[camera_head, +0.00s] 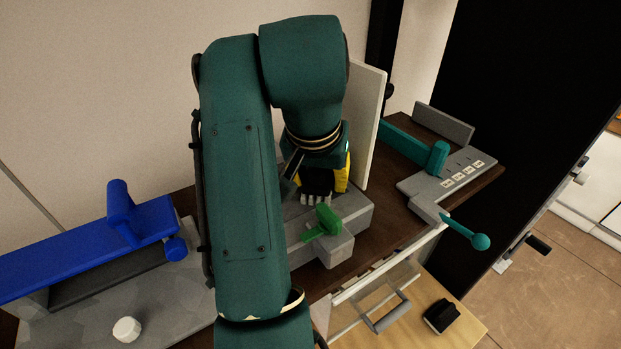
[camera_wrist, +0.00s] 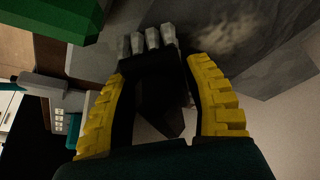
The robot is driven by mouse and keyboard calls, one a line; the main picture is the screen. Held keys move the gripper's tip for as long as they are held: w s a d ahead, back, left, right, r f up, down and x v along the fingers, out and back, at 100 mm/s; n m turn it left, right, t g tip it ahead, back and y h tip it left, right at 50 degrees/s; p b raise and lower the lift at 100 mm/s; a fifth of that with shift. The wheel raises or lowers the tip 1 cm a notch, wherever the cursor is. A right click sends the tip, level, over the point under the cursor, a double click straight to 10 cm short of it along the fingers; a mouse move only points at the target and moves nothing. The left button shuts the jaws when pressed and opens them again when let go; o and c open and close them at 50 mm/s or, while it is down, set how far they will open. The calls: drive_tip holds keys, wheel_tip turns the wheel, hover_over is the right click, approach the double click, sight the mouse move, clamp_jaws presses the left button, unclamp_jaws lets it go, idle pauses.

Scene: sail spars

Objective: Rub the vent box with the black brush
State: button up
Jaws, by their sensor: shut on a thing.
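My gripper (camera_head: 322,178) is shut on the black brush (camera_head: 317,184), whose short grey bristles face down. In the wrist view the brush (camera_wrist: 150,85) sits between the yellow finger pads of my gripper (camera_wrist: 158,66), with its bristles at the far end. A grey box with a green handle (camera_head: 325,222), apparently the vent box (camera_head: 348,209), is right under the brush. The bristles are over or at its top; I cannot tell if they touch. My arm hides the box's left part.
A blue device (camera_head: 90,245) on a grey base stands at the left, with a white knob (camera_head: 127,329). A grey panel with a teal lever (camera_head: 465,232) is at the right. An upright pale board (camera_head: 368,120) rises behind my gripper.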

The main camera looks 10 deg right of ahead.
sight(330, 180)
drive_tip(key=shift+s+d+b, duration=0.3)
drive_tip(key=shift+s+d, duration=0.5)
drive_tip(key=shift+s, duration=0.05)
drive_tip(key=shift+r, duration=0.15)
wheel_tip(330, 180, up, 6)
drive_tip(key=p, duration=0.7)
drive_tip(key=shift+r, duration=0.15)
drive_tip(key=shift+a, duration=0.1)
drive_tip(key=shift+r+p, duration=0.3)
drive_tip(key=shift+r, duration=1.05)
